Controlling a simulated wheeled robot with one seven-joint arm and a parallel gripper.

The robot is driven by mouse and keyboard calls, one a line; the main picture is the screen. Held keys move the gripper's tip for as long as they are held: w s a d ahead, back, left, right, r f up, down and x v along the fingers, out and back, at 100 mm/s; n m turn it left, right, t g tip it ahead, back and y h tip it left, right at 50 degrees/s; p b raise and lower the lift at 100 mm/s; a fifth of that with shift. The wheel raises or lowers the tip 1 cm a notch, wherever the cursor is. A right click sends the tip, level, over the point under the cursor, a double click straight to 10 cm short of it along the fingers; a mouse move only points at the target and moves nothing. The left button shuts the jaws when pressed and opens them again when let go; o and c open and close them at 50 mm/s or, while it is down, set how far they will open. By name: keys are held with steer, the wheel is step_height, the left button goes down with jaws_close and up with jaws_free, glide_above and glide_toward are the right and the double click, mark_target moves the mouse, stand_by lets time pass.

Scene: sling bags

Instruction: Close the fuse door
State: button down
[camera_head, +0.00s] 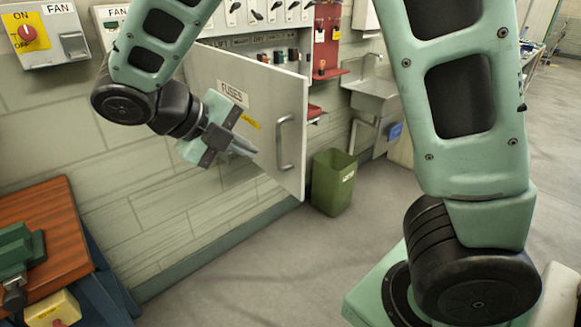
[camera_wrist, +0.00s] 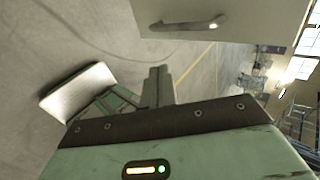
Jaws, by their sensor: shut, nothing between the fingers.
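The fuse door (camera_head: 262,105) is a grey panel with a FUSES label, a yellow sticker and a metal bar handle (camera_head: 284,143) near its right edge. It stands swung open from the wall panel, with switches and fuses showing behind it. My gripper (camera_head: 247,149) is shut and empty, in front of the door's lower left part, to the left of the handle. In the wrist view the shut fingers (camera_wrist: 158,84) point toward the floor below the door (camera_wrist: 250,12), whose handle (camera_wrist: 188,24) shows at the top. I cannot tell whether the fingers touch the door.
A wooden-topped bench (camera_head: 45,225) with a green vise (camera_head: 18,255) is at lower left. The floor between is clear.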

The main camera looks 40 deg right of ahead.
mark_target(301, 163)
steer(key=x, duration=0.3)
steer(key=d+r+x, duration=0.1)
steer(key=x, duration=0.2)
steer(key=p+x, duration=0.1)
steer(key=x, duration=0.3)
steer(key=shift+s+d+r, duration=0.1)
steer(key=shift+d+r, duration=0.05)
steer(key=shift+d, duration=0.75)
